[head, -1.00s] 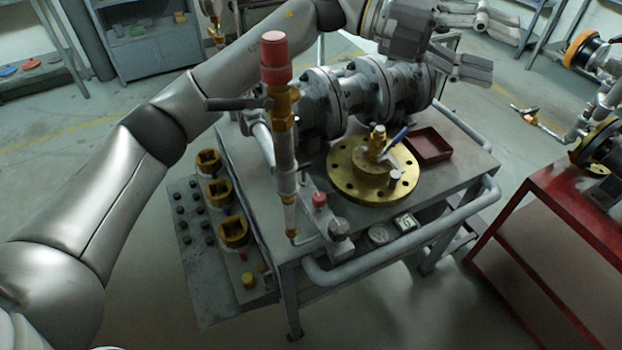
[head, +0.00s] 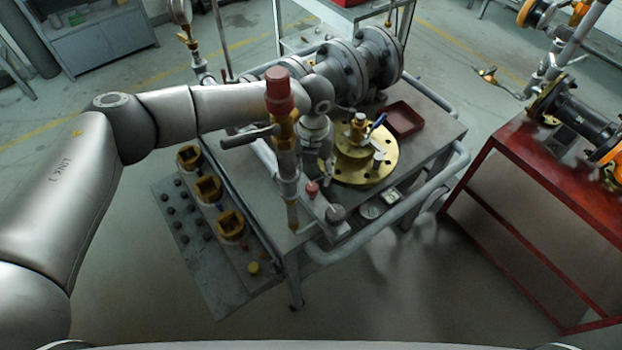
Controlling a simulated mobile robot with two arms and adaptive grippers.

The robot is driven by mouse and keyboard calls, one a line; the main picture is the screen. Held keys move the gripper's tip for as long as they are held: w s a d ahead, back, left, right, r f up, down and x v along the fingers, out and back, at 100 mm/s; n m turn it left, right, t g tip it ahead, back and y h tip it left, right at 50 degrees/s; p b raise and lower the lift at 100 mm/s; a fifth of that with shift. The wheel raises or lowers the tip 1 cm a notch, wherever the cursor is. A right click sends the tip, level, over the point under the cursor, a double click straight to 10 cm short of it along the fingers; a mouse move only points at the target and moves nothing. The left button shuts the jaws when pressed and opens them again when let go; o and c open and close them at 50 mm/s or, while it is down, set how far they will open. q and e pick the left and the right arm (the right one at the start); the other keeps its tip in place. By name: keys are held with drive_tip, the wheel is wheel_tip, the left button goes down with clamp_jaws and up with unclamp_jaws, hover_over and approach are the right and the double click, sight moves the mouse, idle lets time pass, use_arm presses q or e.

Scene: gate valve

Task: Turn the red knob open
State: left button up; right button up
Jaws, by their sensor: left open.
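A red cylindrical cap (head: 278,92) tops an upright pipe with a brass section and a grey side lever. A small red knob (head: 312,188) sits lower, on a grey fitting at the table's front edge. I cannot tell which is the knob named. My left arm reaches from the left behind the upright pipe. Its wrist bends down, and my left gripper (head: 326,165) is open, just above and behind the small red knob, beside the brass flange (head: 372,170). Its fingertips are hard to make out. My right gripper is not in view.
The grey worktable (head: 424,138) carries large grey pipe flanges (head: 345,68) and a dark red tray (head: 404,118). A red bench (head: 540,190) stands right, with free floor between.

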sight(312, 185)
use_arm(q)
wheel_tip(312, 185, down, 6)
drive_tip(key=shift+a+f+p, duration=0.1)
drive_tip(key=shift+f+p, duration=0.15)
drive_tip(key=shift+p, duration=0.3)
drive_tip(key=c, duration=1)
